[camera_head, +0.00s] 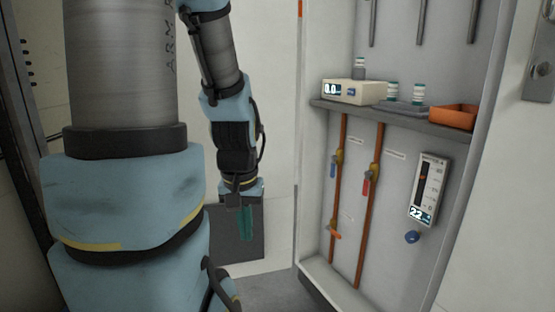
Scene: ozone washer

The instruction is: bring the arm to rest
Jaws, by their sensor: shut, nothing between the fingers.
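My arm (222,80) hangs down left of the cabinet, its upper links large in the left foreground. My gripper (246,222) is at its lower end, pointing down, with teal-green fingers close together and nothing visible between them. It is in front of a dark grey panel low on the pale wall and apart from the cabinet.
An open cabinet (303,200) stands at right. Its grey shelf (400,115) holds a meter (350,92), several small capped vials (418,95) and an orange tray (454,117). Below are copper pipes (369,190) with valves, a display gauge (429,190) and a blue knob (412,237).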

